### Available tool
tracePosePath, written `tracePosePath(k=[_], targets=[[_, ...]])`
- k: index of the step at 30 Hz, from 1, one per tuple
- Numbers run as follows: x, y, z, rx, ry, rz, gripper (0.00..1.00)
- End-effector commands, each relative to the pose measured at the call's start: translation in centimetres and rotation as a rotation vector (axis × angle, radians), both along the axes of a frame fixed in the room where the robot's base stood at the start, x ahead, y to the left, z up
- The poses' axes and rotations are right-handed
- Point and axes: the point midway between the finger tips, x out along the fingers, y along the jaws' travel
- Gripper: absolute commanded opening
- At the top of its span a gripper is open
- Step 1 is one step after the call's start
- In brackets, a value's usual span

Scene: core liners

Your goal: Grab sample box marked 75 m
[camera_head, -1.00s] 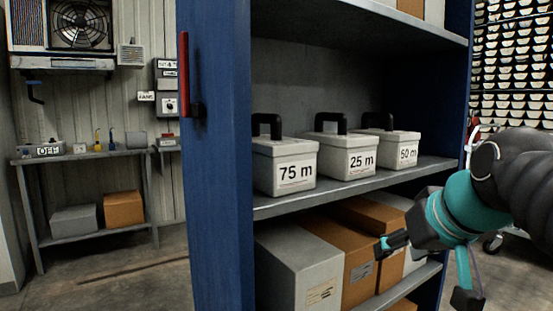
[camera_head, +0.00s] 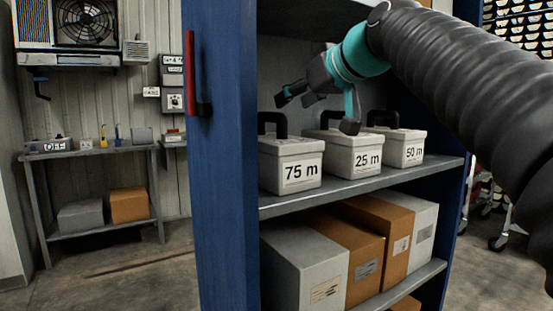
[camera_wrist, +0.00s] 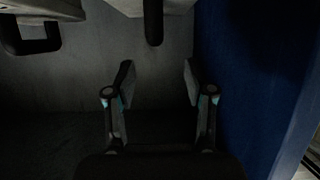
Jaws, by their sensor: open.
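The white sample box marked 75 m (camera_head: 291,172) stands upright at the left end of the middle shelf, beside the blue cabinet side, its black handle up. The box marked 25 m (camera_head: 355,159) stands to its right, with the box marked 50 m (camera_head: 406,153) further right. My gripper (camera_head: 316,112) is open and empty above the 75 m and 25 m boxes, apart from the labelled faces. In the wrist view, my gripper (camera_wrist: 157,85) has its fingers spread with nothing between them. Dark handles show at the top of that view; no label is readable there.
The blue cabinet side (camera_head: 222,170) with a red handle borders the boxes on the left. The middle shelf edge (camera_head: 350,187) runs beneath them. Larger grey and brown boxes (camera_head: 350,240) fill the shelf below. A shelf overhead limits height.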

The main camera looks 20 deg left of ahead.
Motion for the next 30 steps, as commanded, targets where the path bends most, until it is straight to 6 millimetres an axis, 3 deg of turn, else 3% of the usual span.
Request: tracePosePath(k=[6, 30], targets=[[2.0, 2.5, -1.3, -0.001, 0.001, 0.0, 0.54], [6.0, 6.4, -3.9, -0.001, 0.0, -0.003, 0.54]])
